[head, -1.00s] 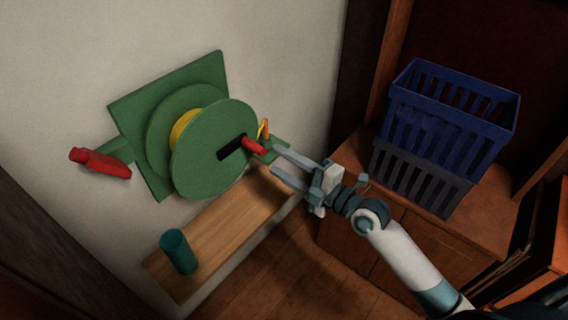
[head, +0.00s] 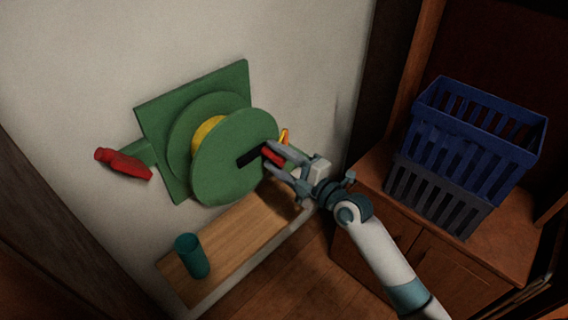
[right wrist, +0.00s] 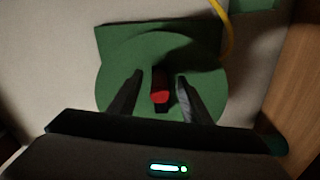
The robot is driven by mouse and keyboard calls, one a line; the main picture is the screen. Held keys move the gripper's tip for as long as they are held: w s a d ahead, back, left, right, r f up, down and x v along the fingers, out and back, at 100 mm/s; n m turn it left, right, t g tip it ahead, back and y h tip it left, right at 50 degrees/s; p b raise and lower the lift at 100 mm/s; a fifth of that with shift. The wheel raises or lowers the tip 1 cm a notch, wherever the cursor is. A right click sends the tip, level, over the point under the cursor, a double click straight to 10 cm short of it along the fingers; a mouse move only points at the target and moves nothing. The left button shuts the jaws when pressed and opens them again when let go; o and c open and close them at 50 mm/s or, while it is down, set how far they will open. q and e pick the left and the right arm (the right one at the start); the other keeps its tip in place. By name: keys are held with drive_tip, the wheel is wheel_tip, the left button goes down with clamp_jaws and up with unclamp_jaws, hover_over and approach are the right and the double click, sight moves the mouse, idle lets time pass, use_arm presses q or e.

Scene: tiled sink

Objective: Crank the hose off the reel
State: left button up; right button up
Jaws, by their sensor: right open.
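The green hose reel (head: 225,165) is mounted on a green plate on the wall, with yellow hose (head: 205,135) wound on its core. A black crank arm (head: 249,157) on its front disc carries a red handle (head: 273,155). In the right wrist view the red handle (right wrist: 160,97) lies between the two fingers, with a gap on each side. My right gripper (head: 279,161) is open around the handle. It also shows open in the right wrist view (right wrist: 158,90). My left gripper is not in view.
A red nozzle-like piece (head: 124,164) sticks out left of the reel. A teal cup (head: 192,256) stands on the wooden shelf (head: 232,235) below. A blue crate (head: 478,135) is stacked on a grey crate (head: 437,197) on a cabinet at the right.

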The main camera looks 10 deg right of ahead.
drive_tip(key=shift+w+a, duration=0.45)
drive_tip(key=shift+w, duration=0.15)
drive_tip(key=c, duration=0.8)
